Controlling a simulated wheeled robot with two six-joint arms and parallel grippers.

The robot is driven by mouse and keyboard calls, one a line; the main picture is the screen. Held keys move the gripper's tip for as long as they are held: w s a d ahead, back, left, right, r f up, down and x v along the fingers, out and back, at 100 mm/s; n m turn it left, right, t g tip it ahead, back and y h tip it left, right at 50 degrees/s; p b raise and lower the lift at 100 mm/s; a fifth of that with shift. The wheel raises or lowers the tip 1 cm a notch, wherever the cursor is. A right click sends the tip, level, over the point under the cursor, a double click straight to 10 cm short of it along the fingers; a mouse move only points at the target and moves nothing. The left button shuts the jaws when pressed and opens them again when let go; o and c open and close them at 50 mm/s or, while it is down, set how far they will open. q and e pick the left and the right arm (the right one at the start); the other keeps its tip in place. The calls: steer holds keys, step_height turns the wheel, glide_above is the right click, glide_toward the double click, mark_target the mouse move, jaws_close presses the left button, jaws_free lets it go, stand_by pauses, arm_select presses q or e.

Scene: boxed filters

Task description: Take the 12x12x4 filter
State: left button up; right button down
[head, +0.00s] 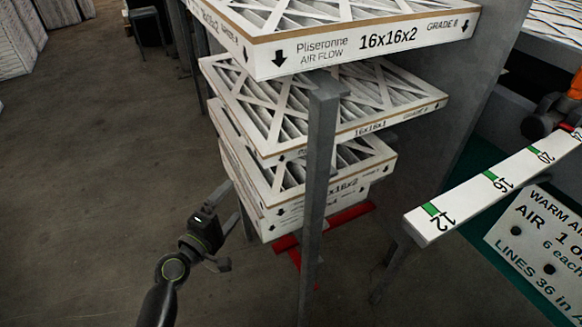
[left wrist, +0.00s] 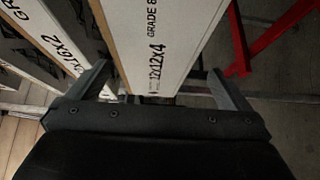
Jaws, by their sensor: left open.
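The 12x12x4 filter (left wrist: 165,50) is a white box edge with black print, in the middle of the left wrist view. In the head view the lowest box of the stack (head: 308,214) seems to be the same filter; its size print cannot be read there. My left gripper (head: 232,226) is open at the near left corner of the stack. In the left wrist view its fingers (left wrist: 160,82) stand on either side of the filter's edge, with a gap on each side. Whether the filter reaches between the fingertips is hard to tell. My right gripper is not in view.
A 16x16x2 filter (left wrist: 50,50) lies directly above it. A grey post (head: 321,180) stands before the stack, a red frame (head: 345,218) below. A marked ruler (head: 480,190) is at right; floor at left is free.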

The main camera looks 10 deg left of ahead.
mark_target(240, 191)
arm_select(q)
steer(key=x, duration=0.7)
steer(key=shift+w+r, duration=0.15)
steer(key=c, duration=0.9)
